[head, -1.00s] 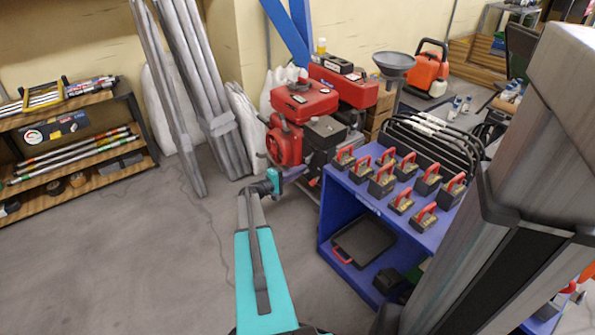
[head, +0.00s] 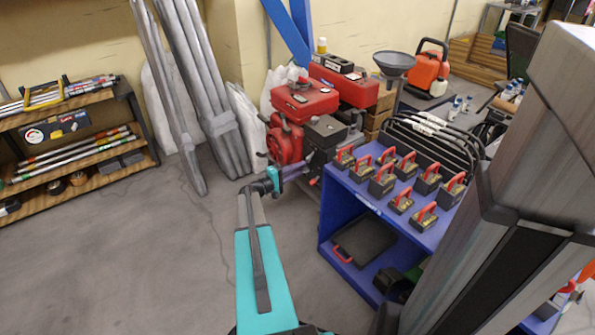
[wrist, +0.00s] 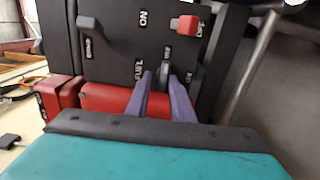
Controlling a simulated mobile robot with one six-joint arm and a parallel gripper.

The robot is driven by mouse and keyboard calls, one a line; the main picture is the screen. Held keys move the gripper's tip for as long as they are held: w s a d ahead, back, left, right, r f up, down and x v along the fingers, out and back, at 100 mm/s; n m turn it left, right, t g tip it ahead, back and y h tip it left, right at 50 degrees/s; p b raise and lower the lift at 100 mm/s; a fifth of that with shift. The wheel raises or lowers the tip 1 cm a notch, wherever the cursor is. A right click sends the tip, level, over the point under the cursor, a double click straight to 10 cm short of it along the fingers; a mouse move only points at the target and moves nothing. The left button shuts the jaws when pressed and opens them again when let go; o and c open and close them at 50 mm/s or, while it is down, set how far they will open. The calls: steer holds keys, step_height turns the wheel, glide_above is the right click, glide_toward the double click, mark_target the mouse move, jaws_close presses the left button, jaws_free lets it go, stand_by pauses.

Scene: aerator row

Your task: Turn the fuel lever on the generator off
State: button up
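The generator (head: 300,110) is a red machine with a dark control box, beyond the blue shelf in the head view. In the wrist view its black panel (wrist: 115,50) fills the upper middle. A label reading FUEL (wrist: 138,70) is on the panel, and a dark grey lever (wrist: 163,76) shows just right of it. My gripper (wrist: 159,76) is at the panel, its two purple fingers apart on either side of that lever. I cannot tell whether they touch it. In the head view my gripper (head: 297,171) is at the generator's near side.
A red switch (wrist: 185,25) and a grey knob (wrist: 88,25) are higher on the panel. The blue shelf (head: 335,210) with several red-handled black blocks stands close right of my arm. The floor (head: 160,250) to the left is clear.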

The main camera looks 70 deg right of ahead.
steer(key=shift+s+d+f, duration=0.2)
steer(key=shift+s+f, duration=0.05)
steer(key=shift+f, duration=0.05)
steer(key=shift+a, duration=0.1)
steer(key=p+v, duration=0.3)
steer(key=v, duration=1.1)
steer(key=shift+w+r, duration=0.2)
steer(key=shift+r, duration=0.05)
